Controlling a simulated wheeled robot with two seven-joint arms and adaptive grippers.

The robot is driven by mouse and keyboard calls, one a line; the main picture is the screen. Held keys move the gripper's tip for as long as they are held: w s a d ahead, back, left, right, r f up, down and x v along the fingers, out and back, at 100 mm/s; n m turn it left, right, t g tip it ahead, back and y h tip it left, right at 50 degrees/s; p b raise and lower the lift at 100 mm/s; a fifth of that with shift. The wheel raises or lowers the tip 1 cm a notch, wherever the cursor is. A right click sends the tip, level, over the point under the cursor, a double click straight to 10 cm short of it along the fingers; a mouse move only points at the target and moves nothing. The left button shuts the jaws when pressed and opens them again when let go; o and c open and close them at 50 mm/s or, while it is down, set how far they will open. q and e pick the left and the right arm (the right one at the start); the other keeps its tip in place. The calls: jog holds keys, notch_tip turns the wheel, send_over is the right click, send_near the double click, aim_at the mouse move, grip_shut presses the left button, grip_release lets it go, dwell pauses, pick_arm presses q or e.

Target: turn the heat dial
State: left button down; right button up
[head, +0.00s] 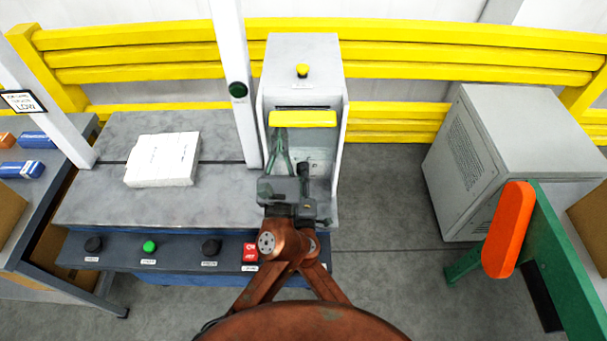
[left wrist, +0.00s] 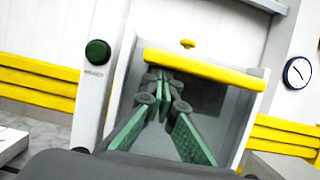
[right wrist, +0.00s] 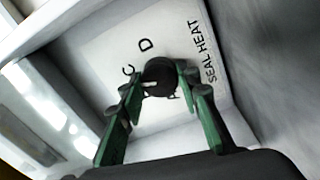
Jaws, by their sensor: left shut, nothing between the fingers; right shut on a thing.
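The heat dial (right wrist: 159,75) is a round black knob on a white panel lettered C, D and SEAL HEAT in the right wrist view. My right gripper (right wrist: 158,82) is shut on it, one green finger on each side. A small light mark shows on the knob's lower left; other lettering is hidden by the fingers. In the head view, the panel (head: 318,166) is partly covered by my grippers, and I cannot make out the dial clearly. My left gripper (head: 280,131) is shut and empty just at the yellow bar (head: 303,119) of the grey machine; contact cannot be told.
A white post with a green button (head: 238,90) stands left of the machine. A white stack (head: 163,159) lies on the grey table (head: 110,207). Knobs and buttons, including a red one (head: 250,252), line its front. A grey cabinet (head: 500,150) stands at the right.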

jog(key=shift+f+m, duration=0.15)
jog(key=shift+m, duration=0.75)
jog(key=shift+d, duration=0.1)
jog(key=o, duration=1.2)
jog(key=shift+c, duration=0.2)
jog(key=s, duration=1.2)
jog(key=shift+f, duration=0.15)
jog(key=shift+f, duration=0.1)
